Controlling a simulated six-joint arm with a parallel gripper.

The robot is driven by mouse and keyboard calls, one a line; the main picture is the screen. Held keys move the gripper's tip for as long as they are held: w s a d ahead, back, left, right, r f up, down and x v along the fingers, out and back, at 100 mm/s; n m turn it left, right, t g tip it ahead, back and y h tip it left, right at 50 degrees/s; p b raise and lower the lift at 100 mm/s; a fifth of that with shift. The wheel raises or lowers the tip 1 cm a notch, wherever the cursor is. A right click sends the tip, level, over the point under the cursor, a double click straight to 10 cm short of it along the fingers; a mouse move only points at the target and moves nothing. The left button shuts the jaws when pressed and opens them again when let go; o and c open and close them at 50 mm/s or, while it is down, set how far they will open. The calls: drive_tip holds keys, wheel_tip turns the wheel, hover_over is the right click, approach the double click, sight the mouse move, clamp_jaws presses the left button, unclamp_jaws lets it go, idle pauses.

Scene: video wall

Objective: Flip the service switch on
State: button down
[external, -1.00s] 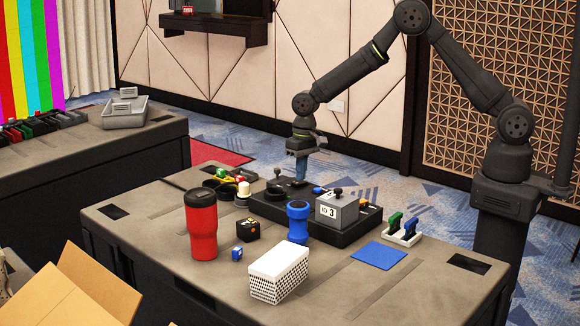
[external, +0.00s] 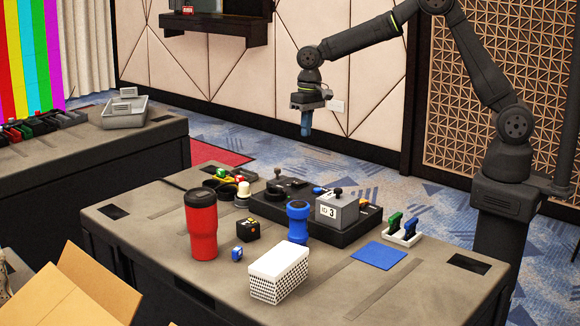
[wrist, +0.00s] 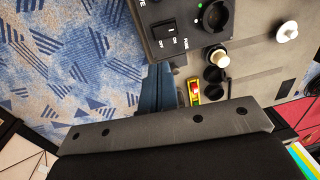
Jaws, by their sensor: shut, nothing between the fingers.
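The black control panel (external: 345,238) lies on the near table, and its part with a round knob (wrist: 214,16) and a black rocker switch (wrist: 173,42) shows in the wrist view. The rocker has ON and OFF marks and a FUSE label beside it; I cannot tell its position. No label reading "service" is legible, so I cannot say which control is the service switch. My gripper (external: 306,131) points down, shut and empty, raised above and behind the panel's far side in the external view. Its blue fingers (wrist: 158,90) show beside the panel edge in the wrist view.
A grey box marked 3 (external: 337,211) stands on the panel. A blue cylinder (external: 298,222), red tumbler (external: 201,228), white box (external: 279,272) and blue mat (external: 379,256) are in front and beside it. The air around my gripper is clear.

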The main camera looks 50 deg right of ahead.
sight(296, 182)
drive_tip(key=shift+w+a+r+y, duration=0.15)
drive_tip(key=shift+a+y, duration=0.15)
drive_tip(key=shift+a, duration=0.4)
drive_tip(key=f, duration=0.4)
drive_tip(key=a+f, duration=0.1)
drive_tip(key=f, duration=0.4)
drive_tip(key=a+f, duration=0.1)
drive_tip(key=f, duration=0.4)
drive_tip(key=shift+a, duration=0.1)
